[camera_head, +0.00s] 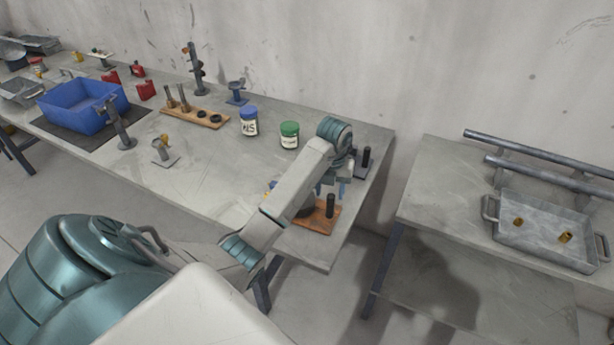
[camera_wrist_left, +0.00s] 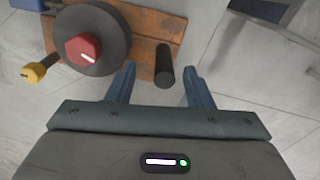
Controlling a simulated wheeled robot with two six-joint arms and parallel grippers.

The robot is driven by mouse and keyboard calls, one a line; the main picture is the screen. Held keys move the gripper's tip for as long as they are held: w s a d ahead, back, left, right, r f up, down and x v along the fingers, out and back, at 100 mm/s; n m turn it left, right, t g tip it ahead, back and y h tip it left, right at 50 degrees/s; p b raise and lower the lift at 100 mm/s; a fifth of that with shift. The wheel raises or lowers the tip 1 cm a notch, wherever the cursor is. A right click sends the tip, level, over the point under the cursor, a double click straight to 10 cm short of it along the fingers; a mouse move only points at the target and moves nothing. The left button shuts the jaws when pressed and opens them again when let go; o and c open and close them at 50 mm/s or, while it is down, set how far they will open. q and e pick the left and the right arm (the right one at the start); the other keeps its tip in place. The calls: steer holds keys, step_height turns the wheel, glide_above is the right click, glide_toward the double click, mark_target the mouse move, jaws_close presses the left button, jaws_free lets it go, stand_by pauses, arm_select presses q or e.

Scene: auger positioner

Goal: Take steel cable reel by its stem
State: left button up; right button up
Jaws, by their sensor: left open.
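My left gripper (camera_head: 331,188) is over the near right end of the long table, above a wooden board (camera_head: 320,225). In the left wrist view the gripper (camera_wrist_left: 158,70) is open, its two blue fingers apart. A dark upright post (camera_wrist_left: 164,68) on the board (camera_wrist_left: 146,25) shows between the fingers, with clear gaps on both sides. Left of it is a round dark disc (camera_wrist_left: 115,58) with a red hexagonal knob (camera_wrist_left: 83,48) on top and a yellow-tipped handle (camera_wrist_left: 33,72) beside it. I cannot tell for sure which part is the steel cable reel. My arm partly hides this group in the head view.
Another dark post (camera_head: 366,157) stands behind the gripper. Jars with blue (camera_head: 249,122) and green (camera_head: 289,136) lids stand left of my arm. A blue bin (camera_head: 85,118) is far left. A metal tray (camera_head: 548,240) is on the right table, across a gap.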

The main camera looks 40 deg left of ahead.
mark_target(331, 203)
arm_select(q)
steer(key=f+b, duration=0.1)
steer(key=f, duration=0.1)
steer(key=d+f+b, duration=0.1)
steer(key=f+b, duration=0.1)
steer(key=shift+s+f, duration=0.1)
steer(key=shift+s, duration=0.1)
steer(key=shift+a+f, duration=0.1)
steer(key=shift+f, duration=0.35)
steer(key=shift+r, duration=0.1)
steer(key=shift+c, duration=0.2)
jaws_close()
stand_by(0.6)
